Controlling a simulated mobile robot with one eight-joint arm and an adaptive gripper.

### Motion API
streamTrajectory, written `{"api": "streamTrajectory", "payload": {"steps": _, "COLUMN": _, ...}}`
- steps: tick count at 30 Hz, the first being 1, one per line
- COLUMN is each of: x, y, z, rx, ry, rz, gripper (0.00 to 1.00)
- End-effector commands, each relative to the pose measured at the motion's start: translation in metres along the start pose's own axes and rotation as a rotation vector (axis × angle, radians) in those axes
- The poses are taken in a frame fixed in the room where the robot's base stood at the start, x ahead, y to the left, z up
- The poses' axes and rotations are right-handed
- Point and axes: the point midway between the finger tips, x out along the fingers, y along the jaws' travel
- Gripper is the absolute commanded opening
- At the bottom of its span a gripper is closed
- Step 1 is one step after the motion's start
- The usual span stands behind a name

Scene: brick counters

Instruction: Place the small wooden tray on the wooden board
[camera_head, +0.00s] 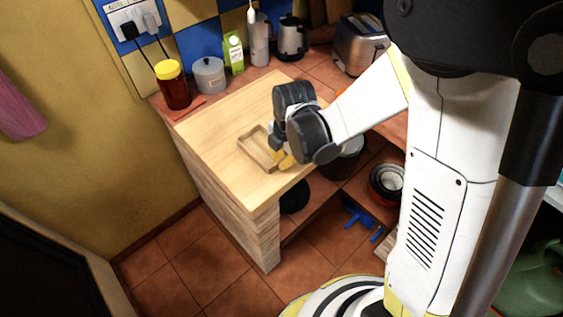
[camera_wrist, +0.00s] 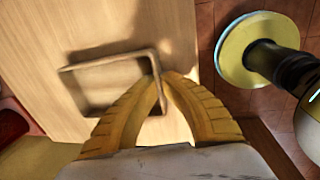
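The small wooden tray (camera_head: 248,153) is a shallow rectangular frame. In the head view it appears over the pale wooden board (camera_head: 213,123), near its right side. My gripper (camera_head: 286,161) is at the tray's right end. In the wrist view, the yellow fingertips (camera_wrist: 161,77) close around the tray's near-right wall, and the tray (camera_wrist: 105,60) extends left from them over the board (camera_wrist: 50,25). A dark shadow lies beside the tray's rim. I cannot tell whether the tray touches the board or is slightly above it.
A toaster (camera_head: 361,43) is further right. Pots (camera_head: 386,183) sit on a lower shelf. The board's left part is clear.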

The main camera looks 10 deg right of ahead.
Motion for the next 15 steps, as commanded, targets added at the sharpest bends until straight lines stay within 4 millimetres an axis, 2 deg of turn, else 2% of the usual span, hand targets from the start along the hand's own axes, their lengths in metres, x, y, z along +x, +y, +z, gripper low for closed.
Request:
{"api": "streamTrajectory", "payload": {"steps": 7, "x": 0.0025, "y": -0.0006, "z": 0.0001, "rx": 0.0, "ry": 0.0, "rz": 0.0, "gripper": 0.0}}
{"api": "streamTrajectory", "payload": {"steps": 8, "x": 0.0019, "y": -0.0006, "z": 0.0001, "rx": 0.0, "ry": 0.0, "rz": 0.0, "gripper": 0.08}}
{"api": "streamTrajectory", "payload": {"steps": 9, "x": 0.0013, "y": -0.0005, "z": 0.0001, "rx": 0.0, "ry": 0.0, "rz": 0.0, "gripper": 0.2}}
{"api": "streamTrajectory", "payload": {"steps": 10, "x": 0.0012, "y": -0.0004, "z": 0.0001, "rx": 0.0, "ry": 0.0, "rz": 0.0, "gripper": 0.27}}
{"api": "streamTrajectory", "payload": {"steps": 15, "x": 0.001, "y": -0.0004, "z": 0.0001, "rx": 0.0, "ry": 0.0, "rz": 0.0, "gripper": 0.27}}
